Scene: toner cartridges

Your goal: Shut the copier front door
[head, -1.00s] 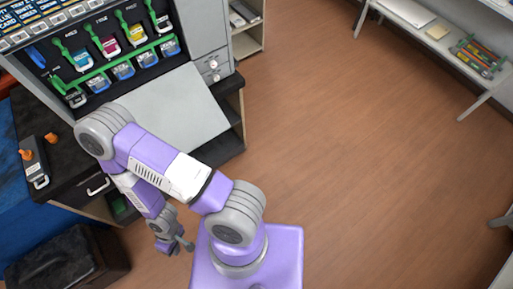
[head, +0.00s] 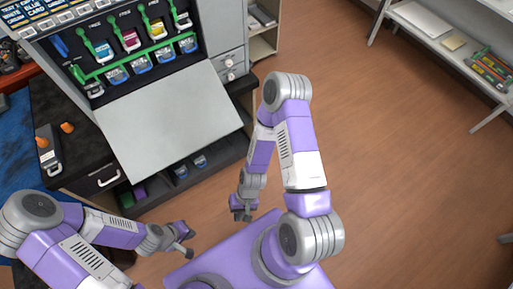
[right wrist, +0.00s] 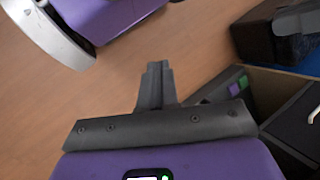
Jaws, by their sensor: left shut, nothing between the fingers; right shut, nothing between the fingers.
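The copier (head: 205,25) stands open at the upper left in the head view. Its front door (head: 170,115) is a plain light-grey panel, folded down and out below the row of cartridges, with its face fully visible. My left gripper (head: 187,242) is shut and empty, low in front of the copier and apart from the door. My right gripper (head: 241,213) is shut and empty, below and to the right of the door, not touching it. In the right wrist view the right gripper's closed fingers (right wrist: 156,85) point over bare floor.
Cyan, magenta, yellow and black cartridges sit behind green levers (head: 140,58). A dark cabinet (head: 75,145) with an orange-knobbed grey part (head: 47,150) stands left of the door. A white shelf (head: 440,40) is at the upper right. The wooden floor (head: 370,150) is clear.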

